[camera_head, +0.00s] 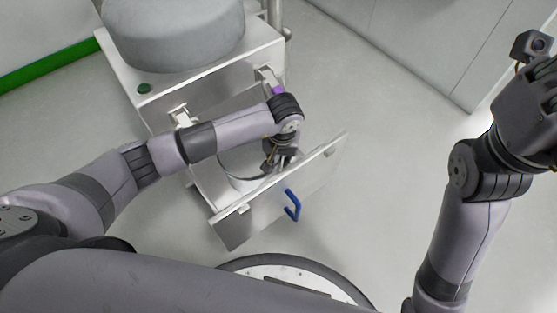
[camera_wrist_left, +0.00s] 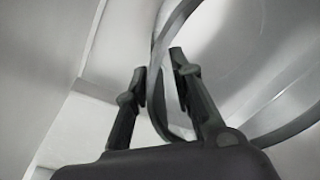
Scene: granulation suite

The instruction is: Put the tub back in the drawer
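The tub (camera_head: 240,181) is a pale round vessel inside the open drawer, behind the drawer's white front panel (camera_head: 262,205) with its blue handle (camera_head: 292,205). My left forearm and wrist hide much of the tub. My left gripper (camera_head: 280,160) points down at the tub's right side. In the left wrist view the tub's curved rim (camera_wrist_left: 283,130) passes between the two fingers of my left gripper (camera_wrist_left: 158,65), which are close together on both sides of its wall. My right arm is raised at the right; its fingers are outside the picture.
Grey floor (camera_head: 390,150) is clear to the right. Grey wall panels (camera_head: 430,40) stand at the back right.

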